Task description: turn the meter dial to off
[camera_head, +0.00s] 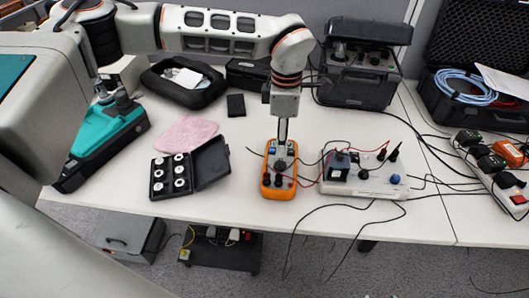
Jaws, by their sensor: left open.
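The orange handheld meter (268,190) lies on the white table near its front edge. Its round black dial (280,166) sits near the middle of its face. Which setting the dial points to is too small to read. My left gripper (283,138) comes down from above, over the upper part of the meter, with its fingers pointing down. It is open and holds nothing that I can see. The fingertips appear just above the dial in the picture; whether they touch the meter cannot be told. The gripper partly hides the meter's top. My right gripper is not in view.
A white board with dark terminals (366,178) stands right of the meter, with red and black leads running between. An open black case with round weights (171,176) and a pink cloth (187,134) lie left. A dark instrument case (362,88) stands behind. Black cables hang off the front edge.

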